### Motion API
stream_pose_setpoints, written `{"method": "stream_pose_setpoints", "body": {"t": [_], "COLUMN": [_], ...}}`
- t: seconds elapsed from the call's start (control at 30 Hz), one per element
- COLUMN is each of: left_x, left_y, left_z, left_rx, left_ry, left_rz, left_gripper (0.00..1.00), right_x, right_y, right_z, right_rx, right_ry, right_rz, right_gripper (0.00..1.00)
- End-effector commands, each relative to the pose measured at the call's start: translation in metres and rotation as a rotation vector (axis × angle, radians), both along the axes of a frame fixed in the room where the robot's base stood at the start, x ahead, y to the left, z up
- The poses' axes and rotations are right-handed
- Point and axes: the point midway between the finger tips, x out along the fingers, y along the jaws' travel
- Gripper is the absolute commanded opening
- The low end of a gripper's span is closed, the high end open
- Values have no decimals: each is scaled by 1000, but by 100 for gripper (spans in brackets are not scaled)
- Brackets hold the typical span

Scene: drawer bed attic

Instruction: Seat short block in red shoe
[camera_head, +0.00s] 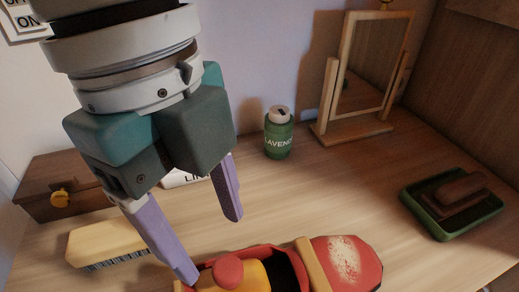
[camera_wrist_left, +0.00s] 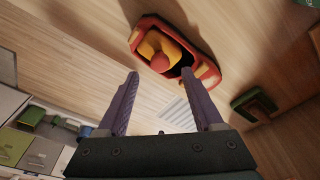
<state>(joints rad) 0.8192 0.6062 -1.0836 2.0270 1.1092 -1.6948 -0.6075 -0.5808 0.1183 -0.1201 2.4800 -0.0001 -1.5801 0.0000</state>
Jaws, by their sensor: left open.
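The red shoe (camera_head: 345,258) lies at the front edge of the head view, its scuffed toe to the right and its heel end partly cut off. A yellow block (camera_head: 250,274) with a round red knob (camera_head: 229,270) is in its opening, towards the heel side; I cannot tell how deep it sits. The wrist view also shows the shoe (camera_wrist_left: 207,71) and the yellow block (camera_wrist_left: 149,46). My left gripper (camera_head: 210,245) is open and empty, its purple fingers pointing down above and behind the shoe's heel end. My right gripper is not in view.
A yellow brush (camera_head: 105,240) lies left, near a wooden box (camera_head: 75,190). A white labelled item (camera_head: 186,179) is partly hidden behind my gripper. A green lavender can (camera_head: 279,135) and a mirror (camera_head: 365,75) stand behind. A green tray (camera_head: 453,229) holds a brown object. The middle right is clear.

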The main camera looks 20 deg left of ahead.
Motion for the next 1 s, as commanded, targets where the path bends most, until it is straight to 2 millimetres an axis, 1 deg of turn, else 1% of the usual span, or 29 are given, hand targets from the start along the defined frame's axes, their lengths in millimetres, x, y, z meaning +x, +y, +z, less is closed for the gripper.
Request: {"method": "stream_pose_setpoints", "body": {"t": [0.03, 0.1, 0.2, 0.3, 0.43, 0.53, 0.63, 0.73, 0.8, 0.87, 0.9, 0.97, 1.0], "left_x": [1, 2, 2, 2, 2, -1, -6, -11, -14, -14, -15, -17, -20], "left_y": [1, 3, 6, 7, 8, 1, -16, -38, -48, -50, -48, -38, -29], "left_z": [13, 27, 42, 51, 55, 51, 40, 28, 20, 13, 8, -2, -9], "left_rx": [-1, -1, -1, 0, -1, -23, -90, -196, -272, -325, -349, -370, -371], "left_ry": [-5, -4, -3, -1, 0, -2, -12, -25, -31, -33, -31, -31, -31], "left_rz": [-2, 0, -1, 1, 1, 16, 82, 228, 378, 527, 634, 805, 922], "left_gripper": [68, 68, 68, 68, 68, 68, 68, 68, 68, 68, 68, 68, 68], "right_x": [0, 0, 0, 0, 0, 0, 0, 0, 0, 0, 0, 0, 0], "right_y": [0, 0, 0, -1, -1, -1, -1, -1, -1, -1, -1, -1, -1], "right_z": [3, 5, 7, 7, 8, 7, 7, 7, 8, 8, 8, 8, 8], "right_rx": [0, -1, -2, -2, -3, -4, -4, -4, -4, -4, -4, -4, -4], "right_ry": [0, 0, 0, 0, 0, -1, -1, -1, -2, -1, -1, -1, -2], "right_rz": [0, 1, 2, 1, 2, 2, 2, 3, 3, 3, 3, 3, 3], "right_gripper": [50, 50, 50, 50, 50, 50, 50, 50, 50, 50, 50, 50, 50]}}
